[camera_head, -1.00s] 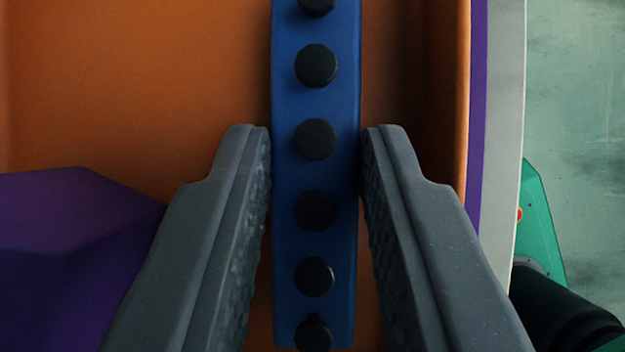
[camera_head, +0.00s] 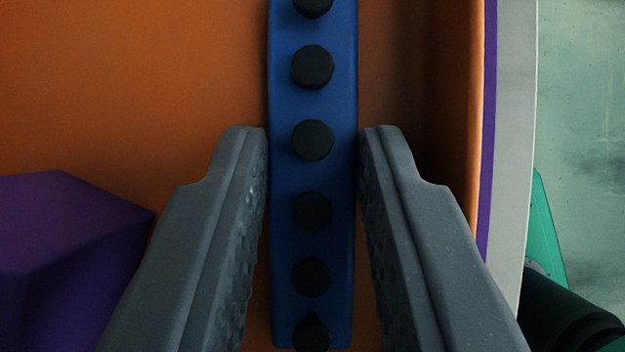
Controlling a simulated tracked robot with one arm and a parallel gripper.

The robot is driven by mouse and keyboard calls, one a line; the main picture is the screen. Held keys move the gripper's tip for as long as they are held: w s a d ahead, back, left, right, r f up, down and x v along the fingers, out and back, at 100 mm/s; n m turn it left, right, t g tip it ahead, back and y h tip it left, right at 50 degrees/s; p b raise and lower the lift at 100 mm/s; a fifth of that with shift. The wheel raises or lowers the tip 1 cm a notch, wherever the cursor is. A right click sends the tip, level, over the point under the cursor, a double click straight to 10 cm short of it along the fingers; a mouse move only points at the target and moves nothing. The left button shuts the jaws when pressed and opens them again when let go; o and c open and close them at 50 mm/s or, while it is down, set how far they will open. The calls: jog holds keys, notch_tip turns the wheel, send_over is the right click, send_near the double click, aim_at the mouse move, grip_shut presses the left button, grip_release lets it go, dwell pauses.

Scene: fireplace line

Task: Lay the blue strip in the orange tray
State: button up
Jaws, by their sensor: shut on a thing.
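The blue strip (camera_head: 341,100) with several black knobs runs lengthwise up the middle of the camera view. Its far end is cut off by the top edge. My gripper (camera_head: 312,140) is shut on the blue strip, with one grey finger against each long side. The orange tray (camera_head: 130,80) lies beneath the strip and fills most of the view. Its right wall runs close beside the strip, past a dark shadowed band. I cannot tell whether the strip touches the tray floor.
A purple block (camera_head: 70,240) stands at the lower left, inside or over the tray. A purple edge and a pale grey rim (camera_head: 514,120) border the tray on the right. Beyond it are a grey-green floor (camera_head: 585,90) and a green part (camera_head: 547,235).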

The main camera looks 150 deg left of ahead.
jog(key=o, duration=1)
jog(key=shift+o, duration=0.2)
jog(key=p+v, duration=0.3)
jog(key=v, duration=1)
jog(key=shift+s+r, duration=0.2)
jog(key=shift+r, duration=0.05)
jog(key=shift+a, duration=0.1)
jog(key=w+d+r+n+t+y+p, duration=0.15)
jog(key=w+d+r, duration=0.25)
jog(key=d+r, duration=0.7)
jog(key=w+d+r+n+t+y+p, duration=0.1)
jog(key=w+d+r+t+p, duration=0.2)
jog(key=d+r, duration=0.8)
jog(key=s+d+r+t, duration=0.1)
jog(key=d+r, duration=0.3)
jog(key=r, duration=0.3)
jog(key=s+d+r+n+t+p, duration=0.1)
jog(key=d+r+t, duration=0.1)
jog(key=d+r, duration=0.3)
jog(key=s+d+r+n+t, duration=0.1)
jog(key=d+r, duration=0.3)
jog(key=r, duration=0.7)
jog(key=shift+s+d+t+p, duration=0.35)
jog(key=shift+s+p, duration=0.05)
